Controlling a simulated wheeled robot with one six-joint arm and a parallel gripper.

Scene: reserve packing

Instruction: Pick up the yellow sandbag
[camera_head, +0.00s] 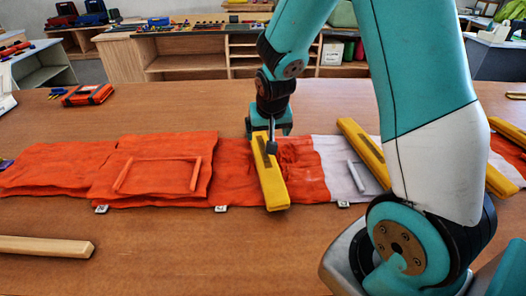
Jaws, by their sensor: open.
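A long yellow bar-shaped piece (270,188) with a dark strip near its far end lies on the orange cloth in the middle; it may be the yellow sandbag. My gripper (271,146) is open at the far end of this piece, with a dark finger in front of it. I cannot tell whether it touches the piece. A second yellow piece (360,148) lies to the right by the white cloth section. More yellow shows at the far right (500,182), partly hidden by my arm.
Orange folded cloths (150,150) stretch along the wooden table (130,240), with small white labels (221,209) at the near edge. A wooden bar (45,246) lies at the near left. An orange case (87,94) lies at the far left. My arm covers much of the right side.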

